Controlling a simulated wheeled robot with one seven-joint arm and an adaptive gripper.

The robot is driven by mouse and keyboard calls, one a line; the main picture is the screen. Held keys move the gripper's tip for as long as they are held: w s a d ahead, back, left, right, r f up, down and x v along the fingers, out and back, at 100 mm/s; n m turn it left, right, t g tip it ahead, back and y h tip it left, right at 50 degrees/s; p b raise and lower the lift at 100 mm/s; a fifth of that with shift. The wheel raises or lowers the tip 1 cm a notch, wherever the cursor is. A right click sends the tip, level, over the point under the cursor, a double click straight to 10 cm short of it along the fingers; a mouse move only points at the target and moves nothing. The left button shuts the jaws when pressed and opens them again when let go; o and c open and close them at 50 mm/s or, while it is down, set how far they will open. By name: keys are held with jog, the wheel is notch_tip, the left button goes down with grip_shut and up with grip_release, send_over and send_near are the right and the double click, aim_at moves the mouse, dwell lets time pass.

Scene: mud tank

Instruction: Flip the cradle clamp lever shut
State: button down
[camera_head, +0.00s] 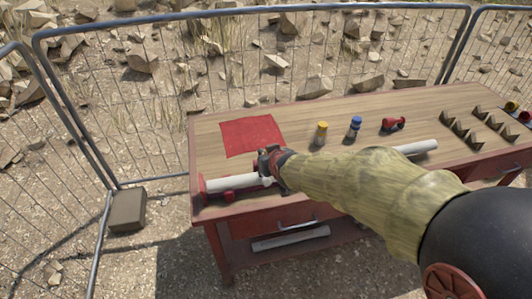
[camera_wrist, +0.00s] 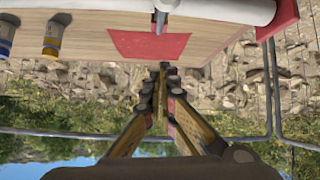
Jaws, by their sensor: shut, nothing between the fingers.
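A long white tube (camera_head: 232,183) lies in a red cradle (camera_head: 203,190) along the table's front left edge. In the wrist view the white tube (camera_wrist: 225,10) crosses the top, with a red cradle end (camera_wrist: 279,18) at the right. A small grey metal piece (camera_wrist: 160,20), perhaps the clamp lever, stands at the tube near the top middle. My gripper (camera_head: 268,162) is over the tube, right of the cradle's left end, and hides part of it. In the wrist view my gripper (camera_wrist: 162,72) is shut and empty, its tips appearing below the grey piece; contact cannot be told.
A red mat (camera_head: 252,135) lies behind the tube. A yellow-capped cylinder (camera_head: 321,133), a blue-capped cylinder (camera_head: 355,127) and a red fitting (camera_head: 393,124) stand farther right. Notched brown racks (camera_head: 462,132) are at the right. A wire fence (camera_head: 160,110) surrounds the table (camera_head: 205,135).

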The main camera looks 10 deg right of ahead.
aim_at(267, 183)
jog(key=shift+s+f, duration=0.85)
jog(key=shift+s, duration=0.1)
jog(key=shift+s+f+b, duration=0.5)
jog(key=shift+s+f, duration=0.2)
jog(key=shift+f, duration=0.25)
jog(key=shift+s+f+b, duration=0.45)
jog(key=shift+s+f, duration=0.25)
jog(key=shift+f, duration=0.25)
jog(key=shift+s+f+b, duration=0.5)
jog(key=shift+s+f, duration=0.2)
jog(key=shift+f, duration=0.25)
